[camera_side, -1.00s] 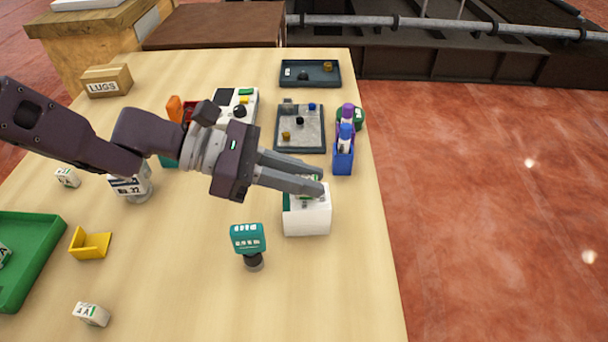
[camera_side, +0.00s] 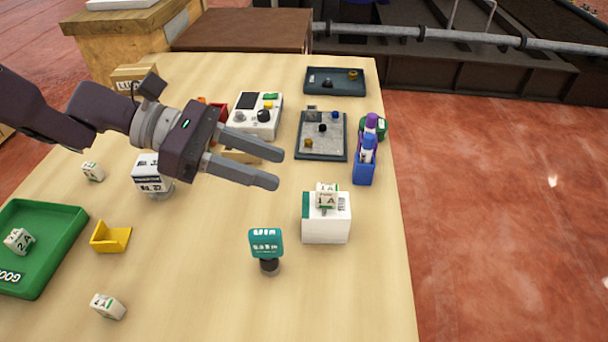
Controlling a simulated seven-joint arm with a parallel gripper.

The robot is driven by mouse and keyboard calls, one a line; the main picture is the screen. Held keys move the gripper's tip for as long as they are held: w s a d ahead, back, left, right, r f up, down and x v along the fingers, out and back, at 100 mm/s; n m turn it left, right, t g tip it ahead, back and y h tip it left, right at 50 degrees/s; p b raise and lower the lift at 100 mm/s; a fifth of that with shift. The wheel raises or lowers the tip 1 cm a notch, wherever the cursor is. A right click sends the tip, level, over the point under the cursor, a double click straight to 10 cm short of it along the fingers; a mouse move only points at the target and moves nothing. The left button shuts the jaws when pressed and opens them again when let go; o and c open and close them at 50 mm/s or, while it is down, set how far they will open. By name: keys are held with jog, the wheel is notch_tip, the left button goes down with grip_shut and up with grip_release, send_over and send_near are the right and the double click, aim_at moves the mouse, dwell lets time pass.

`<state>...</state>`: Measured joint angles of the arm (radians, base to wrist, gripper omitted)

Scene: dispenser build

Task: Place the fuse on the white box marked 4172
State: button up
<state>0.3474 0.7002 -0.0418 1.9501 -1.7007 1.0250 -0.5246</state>
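A white box (camera_side: 326,228) with a green left edge stands on the table right of centre; its 4172 marking cannot be read. A small white fuse block (camera_side: 326,196) marked "1 A" rests on top of the box, and no gripper touches it. My gripper (camera_side: 274,168) is up and to the left of the box, with its two fingers apart and nothing between them. Similar fuse blocks lie on the table at the left (camera_side: 93,171), at the front left (camera_side: 108,306) and in the green tray (camera_side: 18,241).
A teal sign on a stand (camera_side: 267,245) is just left of the box. A blue marker holder (camera_side: 364,172) stands behind it near the right table edge. A grey tray (camera_side: 321,153), a meter (camera_side: 256,115) and a yellow bracket (camera_side: 111,238) are also on the table.

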jog(key=shift+v, duration=1.1)
jog(key=s+a+r+m+y, duration=0.4)
jog(key=s+a+r+m, duration=0.5)
jog(key=s, duration=0.3)
jog(key=s+a+f+m+t+y, duration=0.1)
jog(key=s+a+m+y, duration=0.3)
jog(key=a, duration=0.6)
jog(key=s+a+f+m+t+y, duration=0.2)
jog(key=s+a+m+t+y, duration=0.2)
jog(key=s+a, duration=0.4)
jog(key=a+m+y, duration=0.1)
jog(key=a, duration=0.2)
jog(key=shift+s+t+y, duration=0.2)
jog(key=shift+t+y, duration=0.1)
